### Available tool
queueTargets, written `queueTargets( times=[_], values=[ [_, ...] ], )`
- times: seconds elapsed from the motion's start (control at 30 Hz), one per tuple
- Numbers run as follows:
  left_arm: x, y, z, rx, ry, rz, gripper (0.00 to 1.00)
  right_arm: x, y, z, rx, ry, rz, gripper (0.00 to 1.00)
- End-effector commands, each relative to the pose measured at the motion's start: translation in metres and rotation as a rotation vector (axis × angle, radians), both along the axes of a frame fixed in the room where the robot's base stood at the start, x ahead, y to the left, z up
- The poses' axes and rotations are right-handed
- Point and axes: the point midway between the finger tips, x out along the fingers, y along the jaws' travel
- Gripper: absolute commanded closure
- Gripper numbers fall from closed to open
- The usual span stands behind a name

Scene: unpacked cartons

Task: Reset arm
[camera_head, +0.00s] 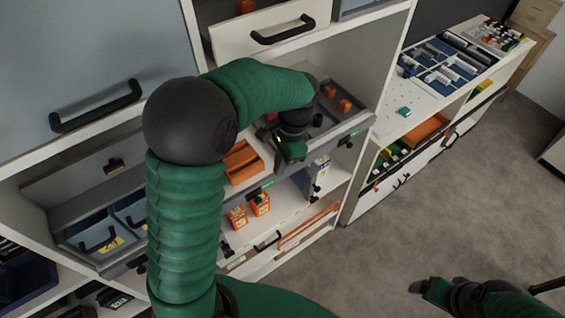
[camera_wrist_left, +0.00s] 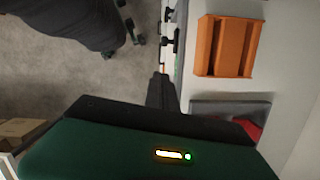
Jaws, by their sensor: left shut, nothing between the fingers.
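My left arm comes in from the left in the head view and bends over toward the shelf unit. My left gripper (camera_head: 284,160) points down in front of the open shelves, close to an orange bin; its fingertips are small and partly hidden there. In the left wrist view the dark fingers of my left gripper (camera_wrist_left: 161,82) are together with nothing between them. My right gripper (camera_head: 420,287) is low at the right of the head view, over the floor and away from the shelves. Its finger opening is too small to make out.
An orange bin (camera_head: 243,162) and small orange boxes (camera_head: 237,216) sit on the shelves behind the left gripper. A grey tray (camera_head: 330,119) holds orange blocks. Drawers with black handles are at upper left. A low white cabinet (camera_head: 408,121) stands right. The grey floor (camera_head: 430,215) is clear.

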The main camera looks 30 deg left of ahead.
Motion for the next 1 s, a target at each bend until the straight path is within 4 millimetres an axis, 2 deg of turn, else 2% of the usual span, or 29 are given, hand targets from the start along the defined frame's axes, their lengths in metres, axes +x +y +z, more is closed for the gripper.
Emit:
queueTargets(
  times=[0.1, 0.2, 0.6, 0.67, 0.77, 0.9, 1.0],
  values=[
    [0.004, -0.001, 0.012, 0.0, -0.001, -0.001, 1.0, 0.0, 0.0, -0.004, 0.0, 0.0, 0.0, 0.17],
    [0.005, -0.002, 0.017, 0.0, 0.001, -0.001, 1.0, 0.0, 0.0, -0.004, 0.0, 0.0, 0.0, 0.17],
    [0.004, -0.002, 0.018, 0.001, 0.001, 0.0, 1.0, 0.0, 0.0, -0.003, 0.0, -0.001, 0.0, 0.17],
    [0.003, -0.003, 0.013, 0.0, -0.004, 0.005, 1.0, 0.0, 0.0, -0.007, 0.0, -0.001, 0.0, 0.17],
    [-0.007, -0.016, -0.025, -0.005, -0.058, 0.063, 1.0, 0.0, 0.0, -0.033, 0.0, -0.001, 0.0, 0.17],
    [-0.041, -0.048, -0.109, -0.044, -0.225, 0.268, 1.0, 0.0, 0.0, -0.09, 0.0, 0.0, 0.0, 0.17],
    [-0.066, -0.064, -0.152, -0.088, -0.332, 0.429, 1.0, -0.001, 0.0, -0.116, 0.0, 0.001, 0.0, 0.17]
  ],
)
